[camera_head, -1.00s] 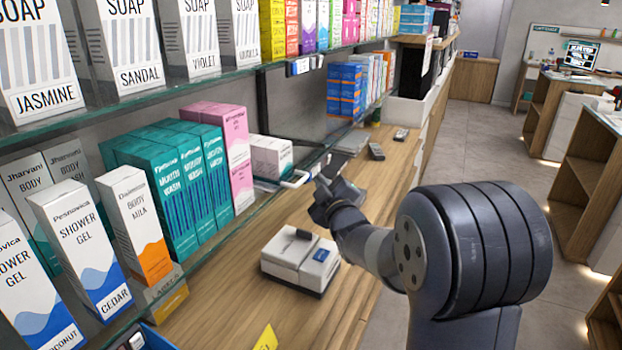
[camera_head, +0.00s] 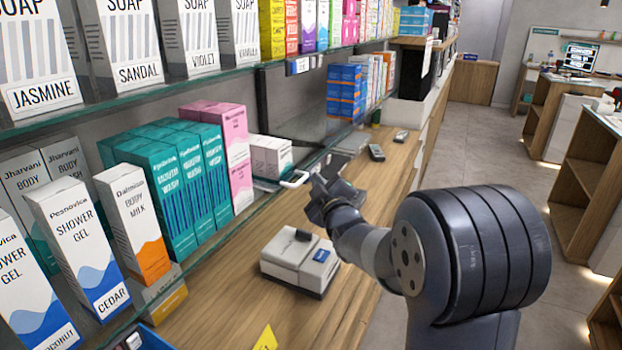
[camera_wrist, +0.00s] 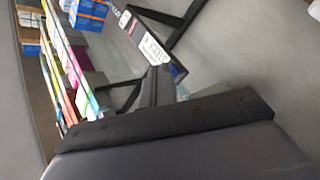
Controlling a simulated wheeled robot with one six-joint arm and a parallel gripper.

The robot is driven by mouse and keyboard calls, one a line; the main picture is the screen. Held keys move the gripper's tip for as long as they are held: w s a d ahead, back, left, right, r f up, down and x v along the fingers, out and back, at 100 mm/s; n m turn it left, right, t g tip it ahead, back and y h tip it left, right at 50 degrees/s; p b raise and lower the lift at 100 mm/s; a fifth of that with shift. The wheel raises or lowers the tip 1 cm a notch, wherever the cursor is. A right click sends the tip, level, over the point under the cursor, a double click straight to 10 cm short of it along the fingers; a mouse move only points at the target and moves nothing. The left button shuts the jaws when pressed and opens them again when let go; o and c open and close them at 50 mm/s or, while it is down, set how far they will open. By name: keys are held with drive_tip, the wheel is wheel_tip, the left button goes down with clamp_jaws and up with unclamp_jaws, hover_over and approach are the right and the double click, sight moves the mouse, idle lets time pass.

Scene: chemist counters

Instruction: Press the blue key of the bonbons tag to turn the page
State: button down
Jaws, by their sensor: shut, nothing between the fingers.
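My gripper (camera_head: 327,190) reaches over the wooden counter toward the lower shelf edge in the head view. Its dark fingers (camera_wrist: 155,85) are shut with nothing between them in the wrist view. A dark-framed tag with a white label (camera_wrist: 152,50) lies just beyond the fingertips there; whether they touch it I cannot tell. My gripper partly covers the shelf edge in the head view.
A white and grey device (camera_head: 300,262) sits on the counter below my arm. Teal mouth wash boxes (camera_head: 170,190) stand on the glass shelf at left. The aisle floor at right is clear.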

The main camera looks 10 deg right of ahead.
drive_tip(key=shift+s+d, duration=0.1)
drive_tip(key=shift+s+d+b, duration=0.3)
drive_tip(key=shift+s+d, duration=0.1)
drive_tip(key=shift+d, duration=0.2)
drive_tip(key=s+d, duration=0.2)
drive_tip(key=d, duration=0.2)
drive_tip(key=shift+s+d, duration=0.1)
drive_tip(key=shift+s, duration=0.3)
idle(0.5)
drive_tip(key=a+p, duration=0.1)
drive_tip(key=w+a+p, duration=0.1)
drive_tip(key=shift+w+r+p, duration=0.2)
drive_tip(key=shift+r+p, duration=0.05)
drive_tip(key=shift+p, duration=0.1)
